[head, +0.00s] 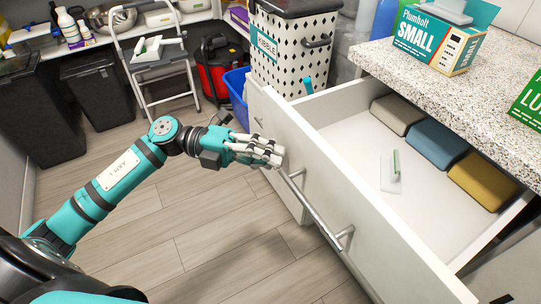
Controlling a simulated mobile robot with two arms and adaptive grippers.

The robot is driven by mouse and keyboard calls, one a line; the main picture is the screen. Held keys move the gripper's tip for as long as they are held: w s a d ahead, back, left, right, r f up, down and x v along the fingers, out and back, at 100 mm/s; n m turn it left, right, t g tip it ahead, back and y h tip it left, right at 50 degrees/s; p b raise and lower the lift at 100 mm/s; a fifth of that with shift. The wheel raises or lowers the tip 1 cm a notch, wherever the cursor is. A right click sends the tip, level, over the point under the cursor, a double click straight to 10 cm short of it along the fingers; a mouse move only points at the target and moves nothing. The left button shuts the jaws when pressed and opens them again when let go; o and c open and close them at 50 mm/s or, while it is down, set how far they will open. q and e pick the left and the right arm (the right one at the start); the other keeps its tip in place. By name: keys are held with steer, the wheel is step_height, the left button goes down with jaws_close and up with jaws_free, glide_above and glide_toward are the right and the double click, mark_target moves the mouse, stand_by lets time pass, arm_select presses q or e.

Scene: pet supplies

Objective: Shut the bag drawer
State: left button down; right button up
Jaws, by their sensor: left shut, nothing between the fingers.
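The bag drawer (345,205) is a white drawer under a speckled counter, pulled well out in the head view. Its front carries a long metal bar handle (312,208). Inside lie a grey, a blue (437,143) and a yellow (482,180) soft-looking block, and a small white item with a green edge (393,168). My left gripper (272,152) is shut and empty, at the drawer front near the far end of the handle. I cannot tell whether its fingertips touch the front. My right gripper is not in view.
The counter (470,90) above the drawer holds a teal-and-white box (440,38) and a green box (528,105). A patterned white bin (290,50) and blue bin (237,92) stand beyond the drawer. A step stool (160,60) stands further back. The wooden floor (220,225) before the drawer is clear.

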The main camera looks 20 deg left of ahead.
mark_target(289, 152)
arm_select(q)
steer(key=shift+w+d, duration=0.1)
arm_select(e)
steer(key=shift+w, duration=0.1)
